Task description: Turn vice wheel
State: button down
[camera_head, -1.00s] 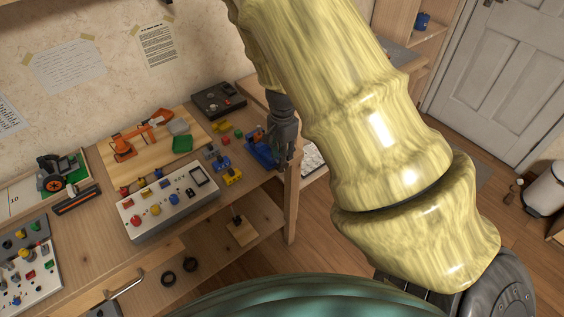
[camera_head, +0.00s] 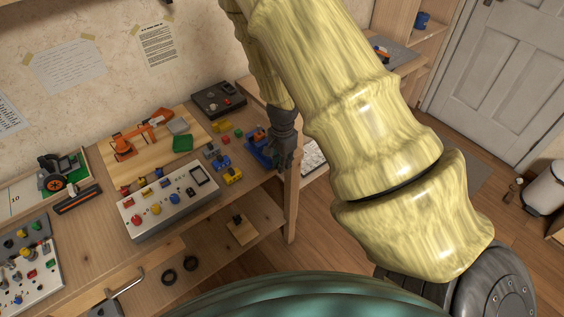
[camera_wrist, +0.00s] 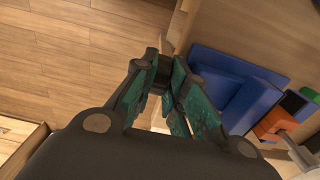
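The blue vice (camera_head: 257,154) sits at the right front corner of the workbench, and its blue body also shows at the right in the wrist view (camera_wrist: 238,85). My gripper (camera_head: 283,164) is at the vice's right side, by the bench edge. In the wrist view my gripper (camera_wrist: 163,70) has its two teal-padded fingers close together at the tips, left of the blue body. A small dark piece sits between the tips; I cannot tell whether it is the vice wheel or part of the fingers. The wheel is not clearly visible in the head view.
A grey control box (camera_head: 168,201) with coloured knobs, a yellow block (camera_head: 232,176) and an orange toy arm (camera_head: 124,148) stand on the bench left of the vice. A bench leg (camera_head: 291,205) is just below my gripper. Open floor lies to the right.

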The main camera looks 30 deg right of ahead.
jog(key=shift+a+h+p, duration=0.1)
jog(key=shift+h+p, duration=0.2)
jog(key=shift+h, duration=0.2)
jog(key=shift+a+h+p, duration=0.15)
jog(key=shift+h+p, duration=0.5)
jog(key=shift+h, duration=0.25)
jog(key=shift+a+r+h+p, duration=0.1)
jog(key=shift+h+p, duration=0.6)
jog(key=shift+p, duration=0.75)
jog(key=h+p, duration=0.1)
jog(key=p, duration=0.7)
jog(key=shift+a+p, duration=0.15)
jog(key=shift+p, duration=0.25)
jog(key=shift+f+h+p, duration=0.25)
jog(key=shift+h+p, duration=0.35)
jog(key=shift+p, duration=1.65)
jog(key=c, duration=1.7)
grip_release()
jog(key=shift+t, duration=0.3)
jog(key=shift+r, duration=0.1)
